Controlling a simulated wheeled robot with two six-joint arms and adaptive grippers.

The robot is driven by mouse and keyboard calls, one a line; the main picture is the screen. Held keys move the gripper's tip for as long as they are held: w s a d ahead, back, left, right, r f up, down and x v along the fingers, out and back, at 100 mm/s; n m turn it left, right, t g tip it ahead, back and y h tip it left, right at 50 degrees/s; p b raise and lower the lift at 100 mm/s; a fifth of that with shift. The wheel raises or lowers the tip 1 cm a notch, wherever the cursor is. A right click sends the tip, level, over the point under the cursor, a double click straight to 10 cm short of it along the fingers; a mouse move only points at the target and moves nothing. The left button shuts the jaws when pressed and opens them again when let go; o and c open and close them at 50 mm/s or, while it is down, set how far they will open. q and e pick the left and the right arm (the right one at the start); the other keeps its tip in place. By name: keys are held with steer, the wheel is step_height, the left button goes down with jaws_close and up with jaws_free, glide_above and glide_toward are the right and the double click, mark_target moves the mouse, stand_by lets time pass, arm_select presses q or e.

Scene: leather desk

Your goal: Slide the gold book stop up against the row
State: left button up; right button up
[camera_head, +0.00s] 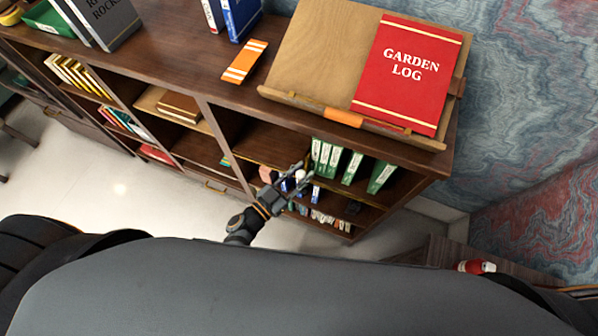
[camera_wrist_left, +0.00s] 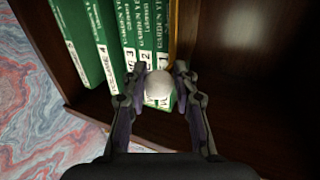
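The row of green books (camera_head: 324,160) stands in a lower shelf bay; their numbered white-and-green spines show in the left wrist view (camera_wrist_left: 127,40). The gold book stop (camera_wrist_left: 173,28) shows as a thin upright edge beside book 1, close to it. A white round knob (camera_wrist_left: 158,86) sits in front of it; how they join is hidden. My left gripper (camera_wrist_left: 162,70) has one finger on each side of the knob. I cannot tell whether both fingers press on it. In the head view, my left gripper (camera_head: 296,180) reaches the shelf front left of the row. My right gripper is not in view.
Further green books (camera_head: 381,177) stand apart to the right in the same bay. Small items fill the shelf below (camera_head: 325,218). A slanted stand (camera_head: 316,48) with a red Garden Log (camera_head: 408,72) lies above. The bay is empty beyond the stop, away from the row.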

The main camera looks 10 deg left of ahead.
arm_select(q)
steer(key=o, duration=0.4)
steer(key=shift+d, duration=0.1)
steer(key=shift+s, duration=0.1)
steer(key=v, duration=1.2)
